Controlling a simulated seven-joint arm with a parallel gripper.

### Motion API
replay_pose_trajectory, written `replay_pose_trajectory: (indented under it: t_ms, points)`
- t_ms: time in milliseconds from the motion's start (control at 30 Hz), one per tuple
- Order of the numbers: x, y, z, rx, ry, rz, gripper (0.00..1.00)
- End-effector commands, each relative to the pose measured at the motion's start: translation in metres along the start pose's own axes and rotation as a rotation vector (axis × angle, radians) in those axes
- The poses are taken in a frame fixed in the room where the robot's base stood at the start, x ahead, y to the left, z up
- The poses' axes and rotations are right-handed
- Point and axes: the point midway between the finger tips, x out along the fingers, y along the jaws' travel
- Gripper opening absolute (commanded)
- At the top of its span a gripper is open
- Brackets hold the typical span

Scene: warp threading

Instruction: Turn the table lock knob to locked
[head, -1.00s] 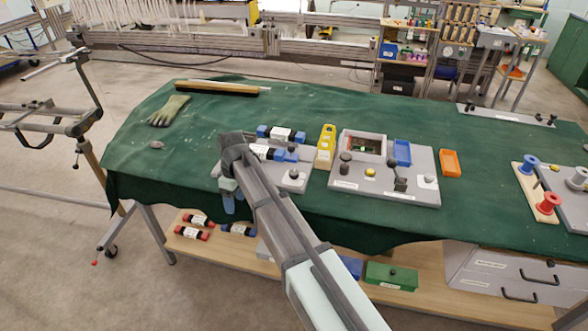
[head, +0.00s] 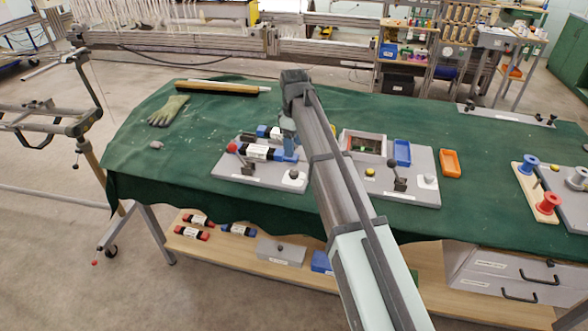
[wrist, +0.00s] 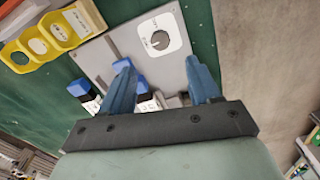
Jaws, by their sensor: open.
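The lock knob (wrist: 159,39) is a dark round dial on a white label plate. It is fixed to a grey board (wrist: 115,48). In the head view the knob (head: 294,174) shows small at the front right of the left grey board (head: 262,179). My gripper (wrist: 158,62) is open and empty, its two blue fingers spread above the board. The knob lies just past the fingertips, in line with the gap and apart from them. In the head view my gripper (head: 288,138) hangs over the board's back right part. The label's lettering is too small to read.
A second grey board (head: 420,192) with a bin and lever lies right.

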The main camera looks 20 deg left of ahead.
Motion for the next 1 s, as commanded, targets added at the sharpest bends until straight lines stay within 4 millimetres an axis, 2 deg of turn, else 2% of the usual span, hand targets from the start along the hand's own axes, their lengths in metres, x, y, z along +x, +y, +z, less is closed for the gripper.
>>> replay_pose_trajectory:
  t_ms: [200, 500, 733, 1000]
  points:
    - [0.040, -0.001, 0.000, 0.000, -0.001, -0.002, 0.62]
    - [0.084, -0.001, 0.000, -0.001, -0.001, -0.001, 0.62]
    - [0.101, -0.001, 0.000, -0.001, 0.000, 0.000, 0.62]
    - [0.105, -0.001, 0.000, -0.001, 0.001, 0.000, 0.62]
